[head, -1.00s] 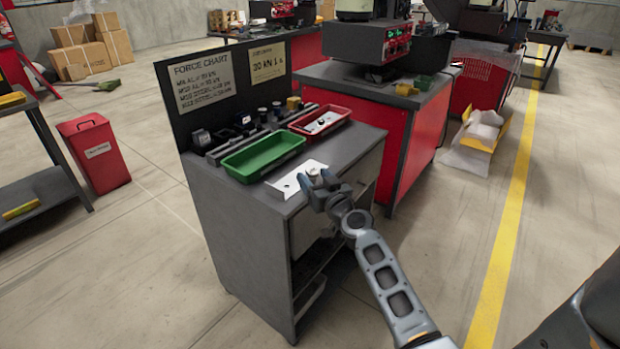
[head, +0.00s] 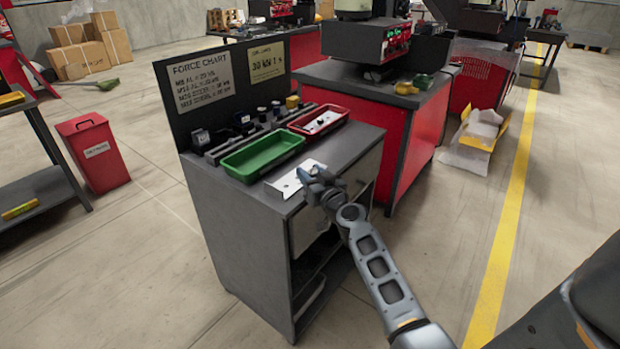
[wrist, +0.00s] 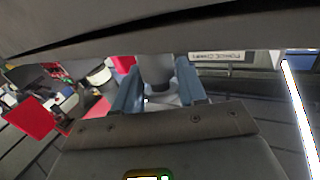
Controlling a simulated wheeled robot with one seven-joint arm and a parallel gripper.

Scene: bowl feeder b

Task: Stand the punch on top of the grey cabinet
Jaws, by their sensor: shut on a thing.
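My gripper (head: 316,182) is over the front right edge of the grey cabinet (head: 240,235), close to a white plate (head: 284,185) on its dark top. In the wrist view my gripper (wrist: 158,92) has its two blue-grey fingers on either side of a grey cylindrical piece, which looks like the punch (wrist: 157,70). The fingers are shut on it. In the head view the punch is mostly hidden by the gripper and cannot be told apart. Whether its lower end touches the plate or the cabinet top cannot be told.
A green tray (head: 232,172) and a red tray (head: 343,112) lie on the cabinet top, left of and behind the gripper. Small tools stand in a rack (head: 230,148) before the force chart board (head: 200,85). A red machine stand (head: 410,150) is at the right.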

